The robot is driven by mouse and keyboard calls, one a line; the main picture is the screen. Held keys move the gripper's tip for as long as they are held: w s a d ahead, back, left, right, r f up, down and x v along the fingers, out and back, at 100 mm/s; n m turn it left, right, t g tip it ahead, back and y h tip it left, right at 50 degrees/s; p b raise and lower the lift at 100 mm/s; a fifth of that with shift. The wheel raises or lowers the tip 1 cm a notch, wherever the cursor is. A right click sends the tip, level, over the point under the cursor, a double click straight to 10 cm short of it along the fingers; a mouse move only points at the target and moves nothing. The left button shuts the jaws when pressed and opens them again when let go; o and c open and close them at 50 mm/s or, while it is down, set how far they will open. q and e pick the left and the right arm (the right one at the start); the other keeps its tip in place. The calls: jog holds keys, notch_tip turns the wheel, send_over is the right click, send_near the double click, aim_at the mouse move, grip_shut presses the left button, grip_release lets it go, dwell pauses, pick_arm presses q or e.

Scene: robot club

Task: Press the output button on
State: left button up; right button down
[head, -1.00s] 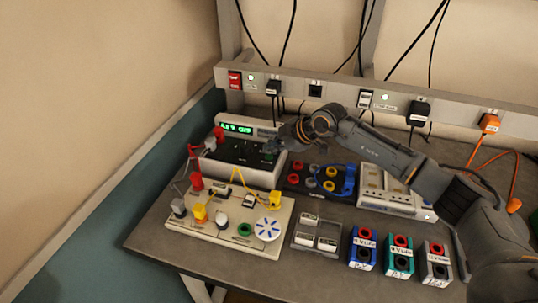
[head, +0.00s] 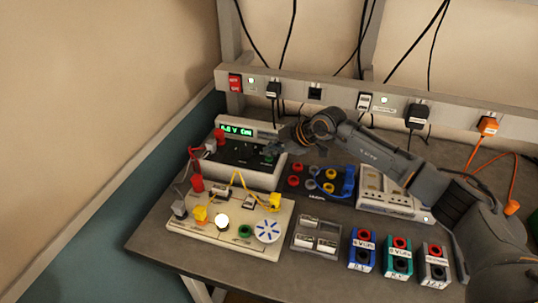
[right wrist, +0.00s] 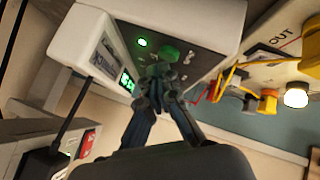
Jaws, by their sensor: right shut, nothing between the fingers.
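The power supply (head: 235,170) stands at the back left of the bench, with a dark sloped control panel and a green lit display (head: 236,131). In the right wrist view its round green button (right wrist: 174,53) sits on the panel, with a green lamp (right wrist: 141,42) lit beside it. My right gripper (head: 272,152) is shut and empty at the right side of the panel. In the right wrist view its fingertips (right wrist: 160,80) are close to the green button; I cannot tell whether they touch it. My left gripper is not in view.
A circuit board (head: 215,240) with a glowing bulb (head: 222,221) and wires stands in front of the supply. A dark terminal box (head: 315,194), a grey tray (head: 303,244) and coloured blocks (head: 362,249) lie to the right. A socket rail (head: 325,92) runs behind.

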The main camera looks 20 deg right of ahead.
aim_at(271, 158)
jog(key=shift+r, duration=0.15)
notch_tip(271, 158, up, 6)
jog(key=p, duration=0.5)
dwell(0.5)
